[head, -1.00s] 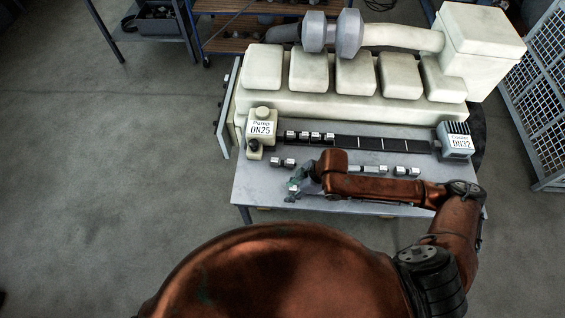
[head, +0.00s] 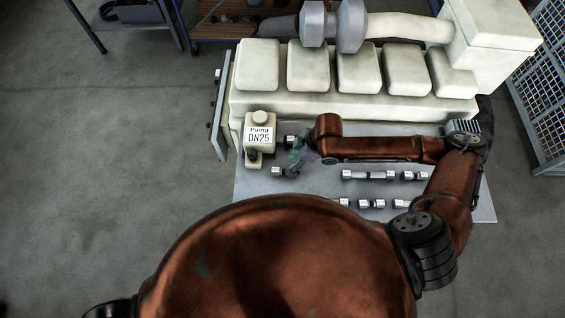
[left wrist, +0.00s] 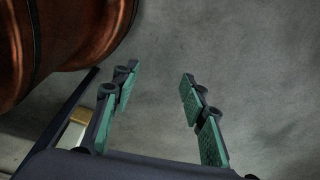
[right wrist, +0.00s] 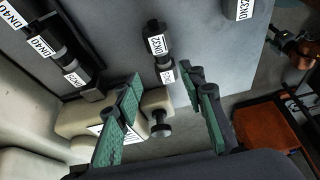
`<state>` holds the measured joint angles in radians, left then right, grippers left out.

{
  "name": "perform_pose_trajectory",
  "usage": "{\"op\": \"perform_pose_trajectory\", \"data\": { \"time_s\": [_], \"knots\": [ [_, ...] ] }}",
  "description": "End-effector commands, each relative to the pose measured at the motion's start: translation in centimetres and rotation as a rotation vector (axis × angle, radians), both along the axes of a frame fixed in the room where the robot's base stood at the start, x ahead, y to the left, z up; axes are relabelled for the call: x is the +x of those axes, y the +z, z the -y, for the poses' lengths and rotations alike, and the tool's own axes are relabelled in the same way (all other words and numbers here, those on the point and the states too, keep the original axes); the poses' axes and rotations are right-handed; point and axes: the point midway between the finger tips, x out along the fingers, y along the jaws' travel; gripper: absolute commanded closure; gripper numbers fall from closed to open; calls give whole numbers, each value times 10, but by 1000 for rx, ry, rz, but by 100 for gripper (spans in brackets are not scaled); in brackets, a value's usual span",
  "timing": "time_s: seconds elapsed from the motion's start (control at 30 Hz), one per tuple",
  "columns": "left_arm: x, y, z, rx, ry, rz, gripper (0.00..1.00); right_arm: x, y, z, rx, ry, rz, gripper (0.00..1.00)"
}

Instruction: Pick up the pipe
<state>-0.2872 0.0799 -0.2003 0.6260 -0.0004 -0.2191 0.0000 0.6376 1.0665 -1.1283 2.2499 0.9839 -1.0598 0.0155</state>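Several short pipes with silver ends lie on the grey table; one (head: 368,175) is in the middle and another (head: 278,171) is left of my right gripper. My right gripper (head: 296,155) is above the table beside the pump marked DN25 (head: 260,134). In the right wrist view its fingers (right wrist: 160,82) are apart and empty. A black pipe labelled DN32 (right wrist: 157,44) lies just beyond the fingertips, and the pump's round knob (right wrist: 160,122) shows between the fingers. My left gripper (left wrist: 155,85) is open and empty over bare floor, outside the head view.
The cream engine block (head: 350,105) stands behind the table (head: 470,208). Black pipes labelled DN40 (right wrist: 60,55) lie in a row at left in the right wrist view. The floor at left is clear.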

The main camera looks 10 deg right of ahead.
Motion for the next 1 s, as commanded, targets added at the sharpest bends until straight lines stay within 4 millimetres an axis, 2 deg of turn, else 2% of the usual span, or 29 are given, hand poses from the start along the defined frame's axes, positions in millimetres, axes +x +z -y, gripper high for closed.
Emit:
{"op": "perform_pose_trajectory", "data": {
  "time_s": [0.37,0.47,0.6,0.73,0.87,1.0],
  "knots": [
    [-36,6,-2,3,9,-44,60,0,-40,-8,-1,-16,-5,63],
    [-34,8,-2,3,9,-42,60,1,-55,-14,0,-17,-4,63],
    [-19,10,-1,2,6,-24,60,3,-68,-18,-1,-15,-3,63],
    [-4,11,0,0,2,-4,60,3,-70,-20,-1,-13,-1,63],
    [-2,11,0,0,2,-1,60,4,-70,-20,-1,-12,-1,63],
    [-7,11,-1,1,3,-8,60,4,-70,-20,-1,-12,-1,73]
  ]
}}
